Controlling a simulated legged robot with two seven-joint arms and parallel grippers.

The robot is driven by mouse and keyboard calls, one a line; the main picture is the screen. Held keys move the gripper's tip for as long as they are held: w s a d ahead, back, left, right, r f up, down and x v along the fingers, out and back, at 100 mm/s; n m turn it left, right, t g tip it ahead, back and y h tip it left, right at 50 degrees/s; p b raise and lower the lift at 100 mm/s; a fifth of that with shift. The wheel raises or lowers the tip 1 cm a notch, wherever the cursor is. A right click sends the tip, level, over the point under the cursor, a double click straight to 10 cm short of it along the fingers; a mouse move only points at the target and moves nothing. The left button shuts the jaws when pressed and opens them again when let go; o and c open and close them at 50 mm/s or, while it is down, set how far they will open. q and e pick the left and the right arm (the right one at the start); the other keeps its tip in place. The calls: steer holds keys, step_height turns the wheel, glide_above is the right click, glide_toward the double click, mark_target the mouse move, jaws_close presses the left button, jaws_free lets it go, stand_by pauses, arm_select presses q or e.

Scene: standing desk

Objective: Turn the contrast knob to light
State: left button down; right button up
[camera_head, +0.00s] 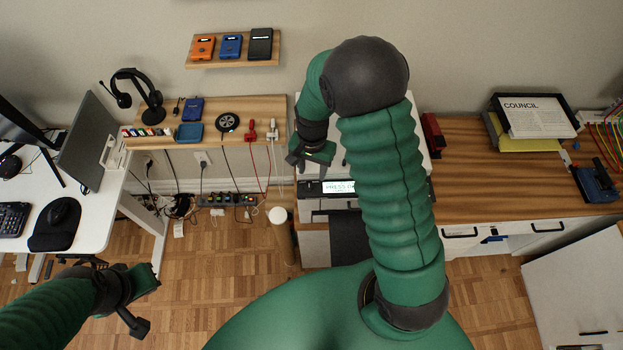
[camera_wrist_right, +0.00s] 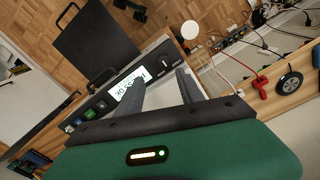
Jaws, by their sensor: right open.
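The white printer (camera_head: 312,206) stands below my right gripper, with a dark front panel and a lit display (camera_head: 340,187). In the right wrist view the panel shows the display (camera_wrist_right: 131,83), a dark round knob (camera_wrist_right: 166,62) with a pale mark, and coloured buttons (camera_wrist_right: 88,115). The small labels are unreadable, so I cannot tell which control is contrast or its setting. My right gripper (camera_head: 308,160) is open and empty above the panel; its two fingers (camera_wrist_right: 160,78) spread across the view of it.
A wooden shelf (camera_head: 170,106) left of the printer holds headphones (camera_head: 143,96) and small devices. A wooden counter (camera_head: 480,190) lies to the right, with a red stapler-like object (camera_head: 433,135). A white desk (camera_head: 85,205) is at far left. My right arm hides part of the printer.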

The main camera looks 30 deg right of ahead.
mark_target(309, 187)
steer(key=f, duration=0.4)
steer(key=a+f+p, duration=0.1)
steer(key=f, duration=0.2)
steer(key=shift+w, duration=0.35)
steer(key=shift+s+a+f, duration=0.15)
steer(key=shift+a+f, duration=0.1)
steer(key=shift+a, duration=0.05)
steer(key=shift+d, duration=0.15)
steer(key=shift+d+f, duration=0.2)
steer(key=shift+d, duration=0.25)
steer(key=c, duration=0.7)
steer(key=shift+c, duration=1.2)
arm_select(q)
steer(key=shift+w+a+r, duration=0.3)
steer(key=shift+w+r, duration=0.1)
steer(key=shift+r, duration=0.25)
arm_select(e)
steer(key=shift+a, duration=0.2)
jaws_close()
